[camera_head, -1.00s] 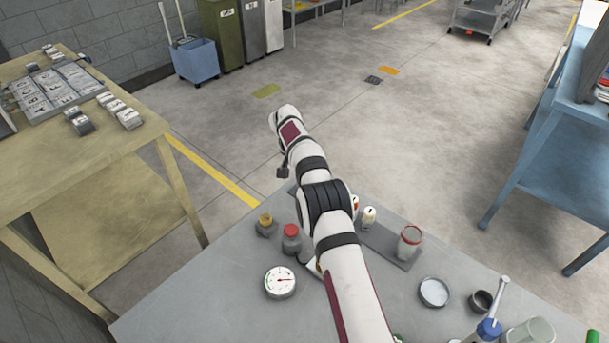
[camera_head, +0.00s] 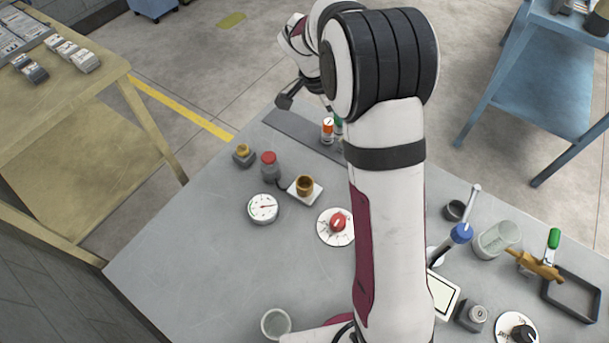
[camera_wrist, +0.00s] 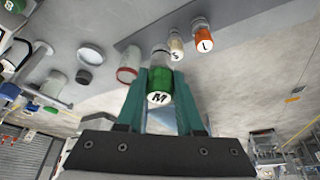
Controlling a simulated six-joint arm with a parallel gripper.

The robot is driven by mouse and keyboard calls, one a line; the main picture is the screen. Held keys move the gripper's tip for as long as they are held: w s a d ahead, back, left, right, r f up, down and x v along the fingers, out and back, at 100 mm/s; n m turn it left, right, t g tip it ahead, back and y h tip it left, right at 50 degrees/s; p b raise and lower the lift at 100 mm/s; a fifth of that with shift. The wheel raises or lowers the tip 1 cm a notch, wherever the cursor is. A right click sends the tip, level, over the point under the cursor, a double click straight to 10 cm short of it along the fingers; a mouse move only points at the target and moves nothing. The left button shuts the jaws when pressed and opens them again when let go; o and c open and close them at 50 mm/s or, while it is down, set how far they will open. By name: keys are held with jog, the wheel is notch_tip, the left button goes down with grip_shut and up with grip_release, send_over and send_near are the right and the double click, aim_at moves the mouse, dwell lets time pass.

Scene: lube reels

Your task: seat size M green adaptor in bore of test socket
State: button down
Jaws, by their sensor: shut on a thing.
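The green adaptor (camera_wrist: 160,84) shows in the wrist view with its white M label facing the camera. My gripper (camera_wrist: 160,78) is shut on it, with a teal finger on each side. I cannot tell whether it touches the grey strip behind it. In the head view my arm hides most of the gripper; a sliver of green (camera_head: 339,124) shows beside the arm. I cannot identify the test socket for certain: a grey block with a round, holed top (camera_head: 472,316) and a bronze cup on a white base (camera_head: 304,186) are both in the head view.
An orange L adaptor (camera_wrist: 203,38) and a cream S adaptor (camera_wrist: 176,48) stand by the grey strip (camera_wrist: 240,14). A red-rimmed glass (camera_wrist: 128,66) is left of the gripper. A gauge (camera_head: 263,208) and red-knob dial (camera_head: 338,225) stand on the bench, whose left front is mostly clear.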

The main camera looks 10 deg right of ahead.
jog(key=s+d+r+m+g, duration=0.1)
jog(key=s+m+g, duration=0.2)
jog(key=s+m, duration=0.7)
jog(key=n, duration=0.2)
send_over(305, 187)
notch_tip(305, 187, down, 7)
jog(key=f, duration=0.3)
jog(key=shift+s+a+y, duration=0.15)
jog(key=shift+a+y, duration=0.05)
jog(key=shift+y, duration=0.1)
jog(key=shift+f, duration=0.5)
jog(key=shift+f, duration=0.15)
jog(key=c, duration=0.5)
grip_release()
jog(key=shift+c, duration=0.2)
